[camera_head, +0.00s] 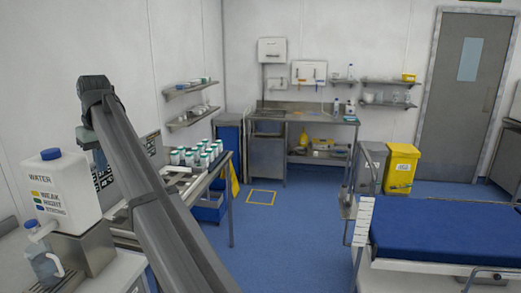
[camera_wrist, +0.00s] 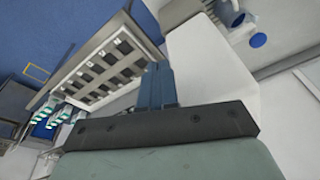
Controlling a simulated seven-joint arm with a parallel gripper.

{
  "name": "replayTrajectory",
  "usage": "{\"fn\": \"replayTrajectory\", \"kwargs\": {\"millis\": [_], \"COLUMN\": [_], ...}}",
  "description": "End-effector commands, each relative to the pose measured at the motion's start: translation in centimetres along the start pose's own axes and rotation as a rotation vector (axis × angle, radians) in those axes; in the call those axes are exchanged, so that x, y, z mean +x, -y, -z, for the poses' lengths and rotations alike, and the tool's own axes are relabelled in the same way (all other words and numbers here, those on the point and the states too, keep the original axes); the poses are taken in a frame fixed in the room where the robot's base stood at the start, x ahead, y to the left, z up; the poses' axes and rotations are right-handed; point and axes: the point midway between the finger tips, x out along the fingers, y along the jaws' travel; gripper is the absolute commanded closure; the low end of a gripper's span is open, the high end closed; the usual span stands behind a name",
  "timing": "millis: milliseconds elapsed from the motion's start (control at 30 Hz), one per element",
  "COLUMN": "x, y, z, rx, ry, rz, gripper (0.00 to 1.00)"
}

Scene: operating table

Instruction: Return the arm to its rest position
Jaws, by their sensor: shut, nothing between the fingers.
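My arm rises from the bottom of the head view toward the upper left, with its bent end above the bench. My gripper (camera_wrist: 158,75) shows in the wrist view, its two blue-grey fingers together and nothing between them. It points over a grey rack or tray with rows of dark slots (camera_wrist: 93,92); no contact can be made out. In the head view the fingertips cannot be clearly seen.
A white water container with a blue cap (camera_head: 62,190) and a clear jug (camera_head: 44,265) stand left of my arm. Several teal-capped bottles (camera_head: 197,156) stand on the bench behind it. A blue bed (camera_head: 440,233) is at right. Blue floor between is clear.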

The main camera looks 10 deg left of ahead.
Motion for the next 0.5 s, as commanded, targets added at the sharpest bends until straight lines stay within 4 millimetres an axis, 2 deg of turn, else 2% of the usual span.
{"fn": "replayTrajectory", "kwargs": {"millis": [33,167,267,500], "x": [2.0,7.0,11.6,22.3], "y": [-1.3,-4.5,-7.5,-14.2], "z": [-0.8,-2.6,-4.7,-11.0], "rx": [0.017,0.062,0.106,0.211], "ry": [0.012,0.04,0.067,0.131], "rz": [-0.001,-0.004,-0.005,-0.007], "gripper": [1.0,1.0,1.0,1.0]}}
